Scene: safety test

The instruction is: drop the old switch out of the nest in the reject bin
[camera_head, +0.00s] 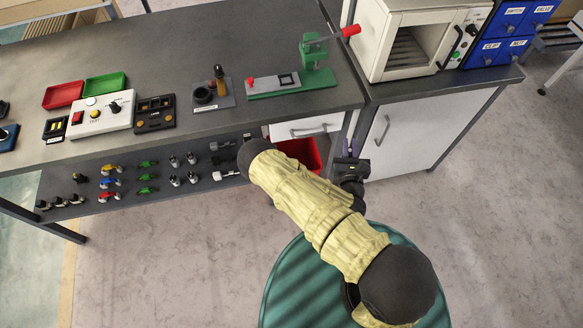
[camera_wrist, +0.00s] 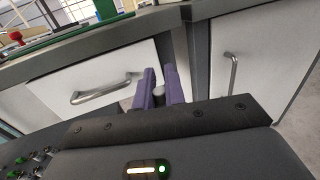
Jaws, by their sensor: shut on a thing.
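My gripper (camera_wrist: 160,84) shows two purple fingers in the wrist view, shut on a small grey piece (camera_wrist: 158,91), seemingly the old switch; little of it shows. In the head view my gripper (camera_head: 348,148) is in front of the bench leg, right of a red bin (camera_head: 300,152). The red bin stands below the drawer, partly hidden by my arm; its inside is mostly hidden. The green press (camera_head: 316,78) with the red handle stands on the bench top. Its nest (camera_head: 287,80) shows as a dark square; its content is too small to tell.
The white drawer (camera_head: 303,127) and white cabinet door (camera_head: 392,135) have projecting handles. The lower shelf (camera_head: 160,197) holds several small parts. Red (camera_head: 62,95) and green (camera_head: 106,84) trays and test boxes stand on the bench. The floor right of my arm is clear.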

